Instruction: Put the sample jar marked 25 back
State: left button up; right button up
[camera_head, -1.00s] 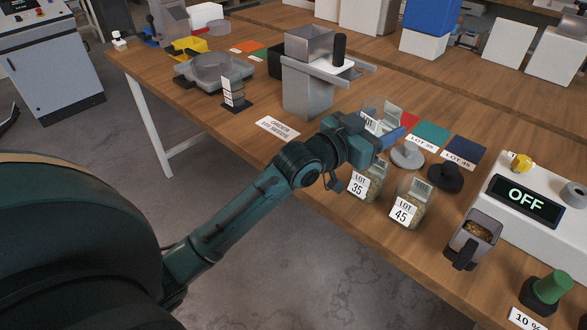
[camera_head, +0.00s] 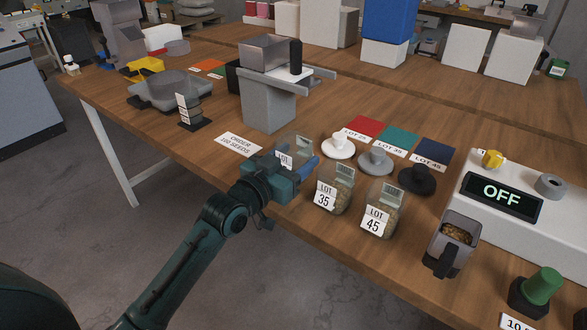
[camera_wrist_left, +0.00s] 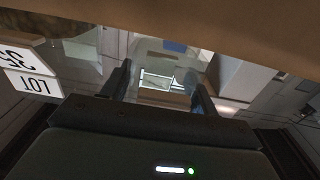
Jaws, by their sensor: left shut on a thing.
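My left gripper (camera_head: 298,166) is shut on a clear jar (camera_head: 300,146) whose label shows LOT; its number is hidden. The clear jar also shows between my fingers in the left wrist view (camera_wrist_left: 165,75). The held jar is left of the jar marked LOT 35 (camera_head: 343,188); whether its base touches the table is hidden. The jar marked LOT 45 (camera_head: 388,215) stands further right. Behind them lie a red mat (camera_head: 364,126) with a LOT 25 card (camera_head: 355,134) and a white knobbed disc (camera_head: 338,147). My right gripper is not in view.
A grey disc (camera_head: 375,160) and black disc (camera_head: 417,179) lie right of the white one, by teal (camera_head: 398,138) and navy (camera_head: 435,151) mats. An ORDER card (camera_head: 238,145) lies left. A scoop cup (camera_head: 454,240) and a box reading OFF (camera_head: 502,196) stand right.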

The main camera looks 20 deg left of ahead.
pick_arm(q)
jog(key=shift+f, duration=1.1)
jog(key=shift+f, duration=0.1)
jog(key=o, duration=1.7)
jog(key=shift+c, duration=0.2)
